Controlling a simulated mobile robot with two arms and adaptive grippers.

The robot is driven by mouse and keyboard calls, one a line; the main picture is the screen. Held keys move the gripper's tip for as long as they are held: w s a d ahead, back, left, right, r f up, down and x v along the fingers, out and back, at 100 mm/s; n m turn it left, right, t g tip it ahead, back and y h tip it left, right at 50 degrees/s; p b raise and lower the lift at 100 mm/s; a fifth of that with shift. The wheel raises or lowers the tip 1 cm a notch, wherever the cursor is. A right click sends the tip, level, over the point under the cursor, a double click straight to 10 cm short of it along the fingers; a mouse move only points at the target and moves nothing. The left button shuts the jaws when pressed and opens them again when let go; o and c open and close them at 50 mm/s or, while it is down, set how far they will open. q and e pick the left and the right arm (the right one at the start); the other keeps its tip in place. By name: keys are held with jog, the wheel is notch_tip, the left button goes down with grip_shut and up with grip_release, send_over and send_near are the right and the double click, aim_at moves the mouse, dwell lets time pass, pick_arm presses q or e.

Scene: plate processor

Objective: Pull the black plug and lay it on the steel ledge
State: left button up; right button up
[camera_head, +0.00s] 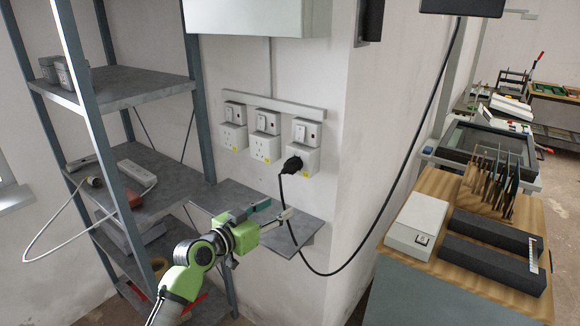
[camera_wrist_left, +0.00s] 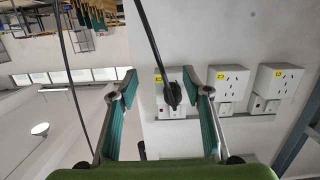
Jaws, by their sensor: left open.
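The black plug (camera_head: 292,164) sits in the right-hand of the white wall sockets, with its black cable hanging down from it. The grey steel ledge (camera_head: 312,230) sticks out from the wall below the sockets. My left gripper (camera_head: 277,209) is open and empty, over the ledge and below the plug, apart from it. In the left wrist view, which is upside down, the open gripper's fingers (camera_wrist_left: 161,80) stand apart, and the plug (camera_wrist_left: 172,94) shows beyond them, close to the right finger in the picture. My right gripper is not in view.
The cable (camera_head: 395,195) loops down past the wall corner and up to a dark box (camera_head: 462,6). A metal shelf rack (camera_head: 140,85) stands at the left. A wooden-topped bench (camera_head: 455,190) with a white box (camera_head: 418,222) and dark blocks stands at the right.

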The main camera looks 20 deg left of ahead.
pick_arm(q)
jog(key=t, duration=0.2)
send_near(284, 173)
jog(key=x, duration=0.4)
jog(key=shift+a+r, duration=0.1)
jog(key=shift+r, duration=0.2)
jog(key=shift+w, duration=0.55)
jog(key=x, duration=0.2)
jog(key=b+x, duration=0.1)
jog(key=x, duration=0.1)
jog(key=b+x, duration=0.1)
jog(key=x, duration=0.1)
jog(key=shift+s+d+f, duration=0.1)
jog(key=shift+d+f, duration=0.15)
jog(key=shift+d, duration=0.05)
jog(key=shift+b+x, duration=0.65)
jog(key=shift+x, duration=0.3)
jog(key=shift+b, duration=0.45)
jog(key=shift+r, duration=0.1)
